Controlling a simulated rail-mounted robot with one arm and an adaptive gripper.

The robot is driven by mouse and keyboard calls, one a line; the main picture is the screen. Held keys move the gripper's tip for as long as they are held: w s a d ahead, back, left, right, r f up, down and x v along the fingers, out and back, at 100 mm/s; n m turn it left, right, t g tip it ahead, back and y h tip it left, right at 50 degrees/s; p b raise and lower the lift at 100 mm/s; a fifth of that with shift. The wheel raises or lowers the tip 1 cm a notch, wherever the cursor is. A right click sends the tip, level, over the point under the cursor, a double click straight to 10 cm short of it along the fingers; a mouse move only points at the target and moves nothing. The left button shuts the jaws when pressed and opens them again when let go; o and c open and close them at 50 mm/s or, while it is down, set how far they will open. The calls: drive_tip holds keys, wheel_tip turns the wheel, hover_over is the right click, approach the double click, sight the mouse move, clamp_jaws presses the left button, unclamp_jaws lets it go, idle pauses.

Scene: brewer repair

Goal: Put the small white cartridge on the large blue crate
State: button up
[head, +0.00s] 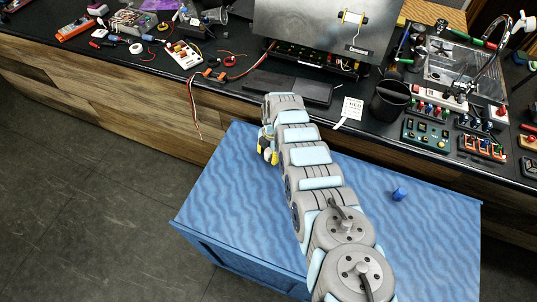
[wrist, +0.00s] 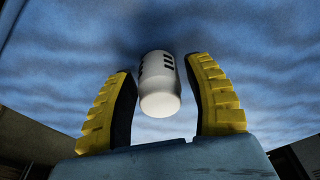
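The small white cartridge (wrist: 160,85), with dark marks on its side, shows in the wrist view between the two yellow fingers of my gripper (wrist: 161,75). A gap shows beside it on the right and a very narrow one on the left, so the fingers look open around it. A dark shadow lies by its far end on the blue surface; I cannot tell for sure whether it touches. In the head view my gripper (head: 268,150) points down over the large blue crate (head: 235,215), near its back left part.
A small blue object (head: 400,194) lies on the crate's right part. Behind the crate runs a dark workbench (head: 225,95) crowded with parts, a black cup (head: 388,101) and a metal-cased machine (head: 320,30). The crate top left of my arm is bare.

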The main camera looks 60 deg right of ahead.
sight(269, 150)
drive_tip(key=shift+r, duration=0.1)
drive_tip(key=r+p, duration=0.1)
drive_tip(key=r, duration=0.1)
drive_tip(key=r+p, duration=0.1)
drive_tip(key=r, duration=0.3)
drive_tip(key=shift+s+d+r+p, duration=0.15)
drive_tip(key=shift+d+p, duration=0.25)
drive_tip(key=shift+s+d+r, duration=0.1)
drive_tip(key=shift+d+r, duration=0.1)
drive_tip(key=shift+r, duration=1.25)
drive_tip(key=shift+s+d+r, duration=0.1)
drive_tip(key=shift+d+r, duration=0.05)
drive_tip(key=shift+r, duration=1.25)
